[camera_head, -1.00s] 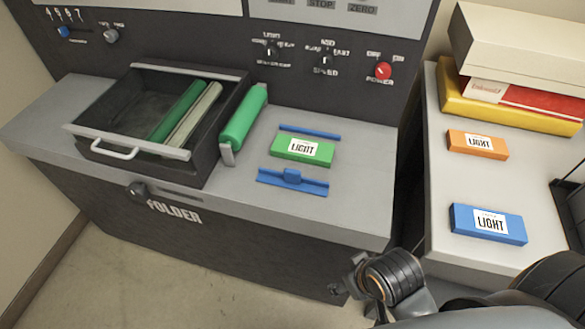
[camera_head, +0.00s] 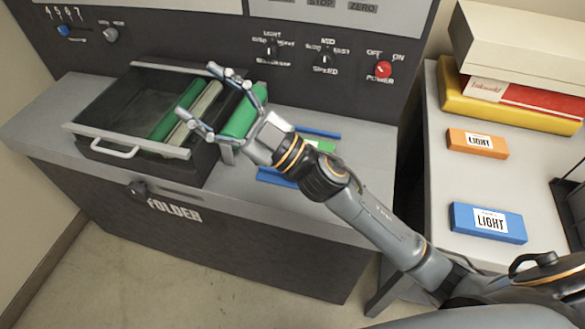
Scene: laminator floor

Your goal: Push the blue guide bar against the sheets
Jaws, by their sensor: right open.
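The blue guide bar (camera_head: 276,178) lies on the machine's grey top, mostly hidden behind my right arm. A second thin blue strip (camera_head: 318,135) lies further back. Between them a green pack (camera_head: 325,146) shows only at its edge; the rest is covered by my arm. My right gripper (camera_head: 222,103) is open and empty, fingers spread over the drawer's right side and the green roller (camera_head: 240,120). It is to the left of the guide bar. I cannot tell whether it touches the roller. My left gripper is not in view.
The open black drawer (camera_head: 83,132) holds a green and a pale roll. The right side table (camera_head: 455,185) bears an orange pack (camera_head: 477,144), a blue pack (camera_head: 488,223) and stacked boxes (camera_head: 530,103). A red power knob (camera_head: 383,69) is on the panel.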

